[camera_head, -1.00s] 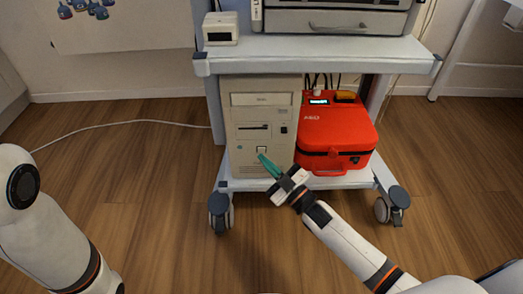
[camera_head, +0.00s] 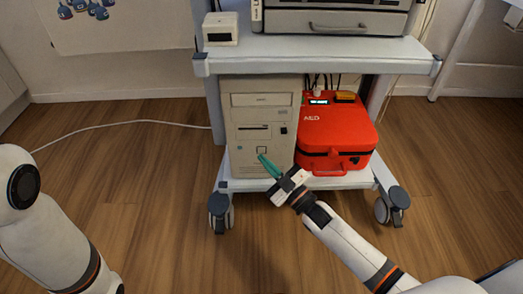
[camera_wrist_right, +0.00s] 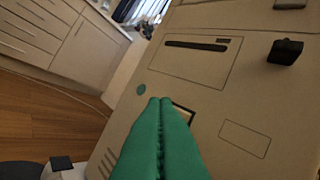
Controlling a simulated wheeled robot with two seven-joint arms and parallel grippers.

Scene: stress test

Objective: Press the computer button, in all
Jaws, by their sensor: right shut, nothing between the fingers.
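The beige computer tower (camera_head: 250,115) stands on the lower shelf of the cart in the head view. Its square, dark-outlined button (camera_head: 262,149) is low on the front panel. In the right wrist view the button (camera_wrist_right: 184,112) is partly hidden behind my fingertips. My right gripper (camera_head: 261,157) is shut and empty, its green fingers pointing at the button. Its closed tips (camera_wrist_right: 160,101) overlap the button's left edge in the wrist view; I cannot tell whether they touch it. My left arm shows at the left edge, but its gripper is out of view.
A red case (camera_head: 338,130) stands right of the tower on the lower shelf (camera_head: 235,184). A small white box (camera_head: 220,28) and a grey device (camera_head: 335,20) are on the upper shelf. A white cable (camera_head: 130,122) lies on the wooden floor, mostly clear.

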